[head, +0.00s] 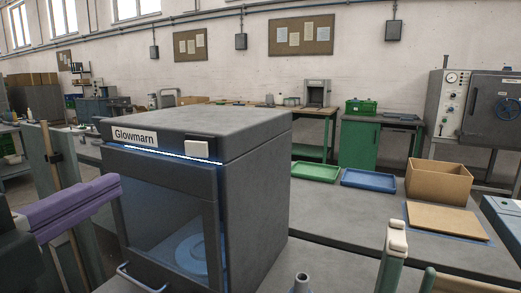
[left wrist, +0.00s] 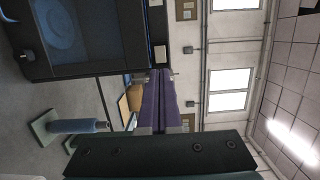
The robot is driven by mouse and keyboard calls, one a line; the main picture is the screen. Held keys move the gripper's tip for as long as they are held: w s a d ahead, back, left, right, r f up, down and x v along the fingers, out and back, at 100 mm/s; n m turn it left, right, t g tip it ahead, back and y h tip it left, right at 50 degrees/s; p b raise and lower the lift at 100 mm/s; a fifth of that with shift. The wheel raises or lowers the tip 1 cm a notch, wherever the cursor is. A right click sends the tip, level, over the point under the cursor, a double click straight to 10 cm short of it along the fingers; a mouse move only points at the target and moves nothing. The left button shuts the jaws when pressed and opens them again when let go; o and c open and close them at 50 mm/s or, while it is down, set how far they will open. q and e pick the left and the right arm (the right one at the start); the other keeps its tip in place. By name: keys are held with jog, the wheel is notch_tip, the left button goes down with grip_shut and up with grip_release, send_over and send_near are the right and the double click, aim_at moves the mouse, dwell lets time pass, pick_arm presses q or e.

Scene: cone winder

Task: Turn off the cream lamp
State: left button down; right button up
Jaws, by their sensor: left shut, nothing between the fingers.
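A dark grey cabinet labelled Glowmarn (head: 262,165) stands on the bench in the head view. A lit white-blue strip (head: 160,153) runs under its top front edge, and its window glows blue. A cream square switch (head: 196,149) sits at the right end of the front top panel. No separate cream lamp is clear to me. My left gripper (head: 117,183), with purple fingers, is shut and empty, left of the cabinet front and apart from the switch. My right gripper is not in view.
A green tray (head: 317,171), a blue tray (head: 368,178) and a cardboard box (head: 439,181) stand on the bench to the right. The cabinet has a door handle (head: 135,280) low in front.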

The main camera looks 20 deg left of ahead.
pick_arm(q)
jog(key=p, duration=0.3)
send_near(196, 149)
jog(key=w+a, duration=0.3)
jog(key=w, duration=0.2)
jog(key=shift+w+d, duration=0.15)
jog(key=shift+w, duration=0.65)
jog(key=shift+w, duration=0.3)
jog(key=shift+r, duration=0.1)
